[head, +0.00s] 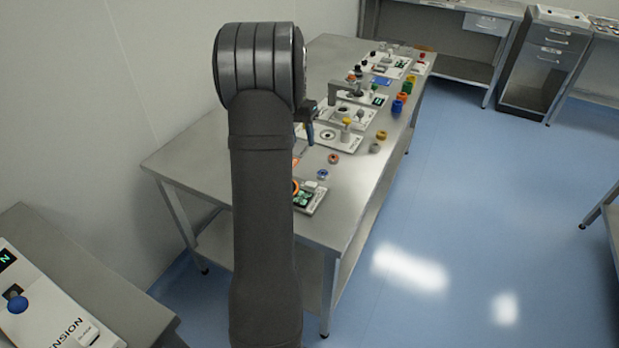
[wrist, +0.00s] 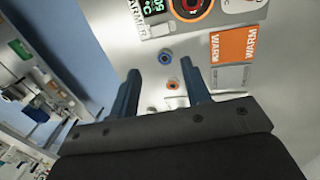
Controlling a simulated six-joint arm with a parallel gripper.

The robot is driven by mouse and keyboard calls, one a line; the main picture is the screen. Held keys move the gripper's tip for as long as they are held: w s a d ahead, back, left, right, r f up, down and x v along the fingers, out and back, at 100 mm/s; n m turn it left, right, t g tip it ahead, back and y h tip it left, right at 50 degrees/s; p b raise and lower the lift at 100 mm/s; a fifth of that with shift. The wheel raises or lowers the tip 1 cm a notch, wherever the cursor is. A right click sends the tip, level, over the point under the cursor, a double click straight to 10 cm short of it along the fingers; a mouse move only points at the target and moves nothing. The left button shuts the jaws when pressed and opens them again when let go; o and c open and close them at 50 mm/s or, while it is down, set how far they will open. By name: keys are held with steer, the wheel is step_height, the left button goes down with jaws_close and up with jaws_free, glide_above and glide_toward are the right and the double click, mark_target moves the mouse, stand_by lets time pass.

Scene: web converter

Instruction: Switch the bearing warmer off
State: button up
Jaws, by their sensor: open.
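The bearing warmer is at the top of the wrist view, cut off by the frame edge, with the word "WARMER" on its white panel (wrist: 150,24). It has a green lit display (wrist: 155,7) and a dark round part with a red and orange ring (wrist: 190,10). In the head view the warmer (head: 312,198) lies on the near end of the bench, partly hidden by my arm. My gripper (wrist: 160,66) is open and empty, with its dark blue fingers above the bench and apart from the warmer. It also shows in the head view (head: 310,134).
A blue ring (wrist: 166,57) and an orange ring (wrist: 172,84) lie on the bench near the fingers. An orange "WARM" card (wrist: 233,48) and a grey card (wrist: 231,78) lie beside the warmer. Several other devices stand farther along the bench (head: 215,140).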

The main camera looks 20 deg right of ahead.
mark_target(311, 183)
steer(key=f, duration=0.5)
steer(key=s+d+f, duration=0.1)
steer(key=f, duration=0.4)
steer(key=s+d+f, duration=0.1)
steer(key=f, duration=0.4)
steer(key=shift+c, duration=0.2)
